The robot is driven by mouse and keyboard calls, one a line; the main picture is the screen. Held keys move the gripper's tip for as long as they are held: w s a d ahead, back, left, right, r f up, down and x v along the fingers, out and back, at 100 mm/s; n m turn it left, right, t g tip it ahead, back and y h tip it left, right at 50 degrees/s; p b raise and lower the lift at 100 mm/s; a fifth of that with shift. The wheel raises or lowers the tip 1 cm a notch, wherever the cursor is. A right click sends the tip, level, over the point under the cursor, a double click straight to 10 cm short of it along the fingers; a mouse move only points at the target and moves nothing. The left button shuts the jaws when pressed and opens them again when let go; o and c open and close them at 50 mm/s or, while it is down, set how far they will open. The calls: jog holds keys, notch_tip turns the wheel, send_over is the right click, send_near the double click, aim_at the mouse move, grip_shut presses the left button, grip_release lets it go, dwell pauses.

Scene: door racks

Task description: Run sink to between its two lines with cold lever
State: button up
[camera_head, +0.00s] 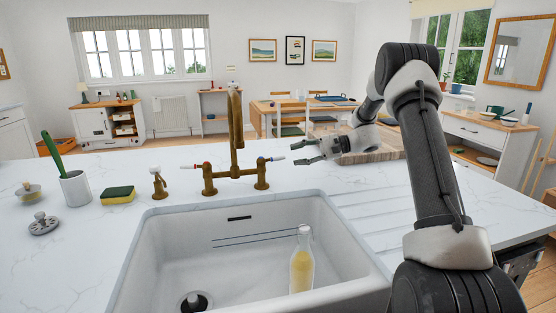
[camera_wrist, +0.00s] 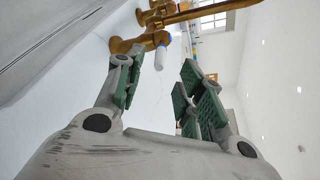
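The white sink (camera_head: 163,255) has two dark lines (camera_head: 268,239) on its back wall; I see no water in it and no stream from the spout. The brass tap (camera_head: 236,128) stands behind it. Its cold lever (camera_head: 275,158), on the right, has a white handle with a blue band; it also shows in the wrist view (camera_wrist: 160,57). The hot lever (camera_head: 192,166), on the left, has a red mark. My gripper (camera_head: 304,152) is open and empty, just right of the cold lever's tip. In the wrist view, the lever tip lies ahead of my open fingers (camera_wrist: 160,92), apparently not touching.
A bottle of yellow liquid (camera_head: 302,264) stands in the sink, right of a dark drain fitting (camera_head: 194,302). A sponge (camera_head: 118,195), a brush pot (camera_head: 75,189), a grey strainer (camera_head: 43,224) and a brass dispenser (camera_head: 159,184) are left on the counter. A wooden board (camera_head: 372,155) lies behind my gripper.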

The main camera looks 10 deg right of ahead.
aim_at(278, 158)
jog(key=x, duration=0.7)
jog(key=shift+w+a, duration=0.15)
jog(key=shift+a, duration=0.15)
grip_shut()
